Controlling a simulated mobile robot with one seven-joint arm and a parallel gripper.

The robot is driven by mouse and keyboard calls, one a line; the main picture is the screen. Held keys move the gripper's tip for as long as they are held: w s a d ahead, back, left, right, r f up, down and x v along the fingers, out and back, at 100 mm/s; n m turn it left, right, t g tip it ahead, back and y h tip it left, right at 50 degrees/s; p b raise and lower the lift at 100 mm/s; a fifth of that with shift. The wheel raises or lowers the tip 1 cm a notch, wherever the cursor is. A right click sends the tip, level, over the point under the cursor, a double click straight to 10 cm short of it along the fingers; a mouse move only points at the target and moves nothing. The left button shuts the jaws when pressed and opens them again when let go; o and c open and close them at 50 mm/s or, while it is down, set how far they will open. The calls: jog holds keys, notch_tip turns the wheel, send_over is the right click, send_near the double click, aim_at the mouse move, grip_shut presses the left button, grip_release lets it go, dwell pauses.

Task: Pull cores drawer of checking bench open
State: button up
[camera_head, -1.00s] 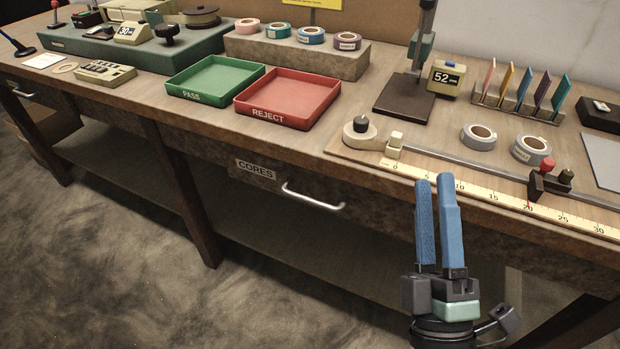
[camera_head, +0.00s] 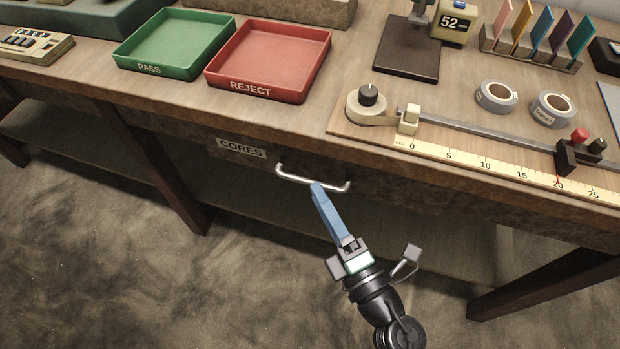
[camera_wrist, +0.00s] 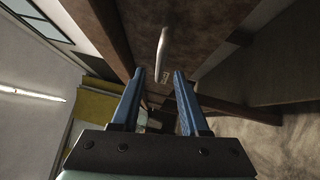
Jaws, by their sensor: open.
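The cores drawer is in the front of the bench, with a CORES label (camera_head: 241,148) and a silver bar handle (camera_head: 312,180). The drawer front looks flush with the bench. My gripper (camera_head: 317,187) is in front of the handle, its blue fingertips close to the bar in the head view; I cannot tell there whether they touch. In the wrist view my gripper (camera_wrist: 157,73) has its two blue fingers apart with nothing between them. The handle (camera_wrist: 161,52) shows just beyond the fingertips, roughly in line with the gap.
On the bench top (camera_head: 345,75) are a green PASS tray (camera_head: 172,45), a red REJECT tray (camera_head: 268,62), a ruler board (camera_head: 480,165) and two tape rolls (camera_head: 496,96). A bench leg (camera_head: 172,178) stands left of the drawer. The floor in front is clear.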

aim_at(311, 180)
jog(key=shift+x, duration=2.2)
jog(key=shift+c, duration=0.2)
grip_shut()
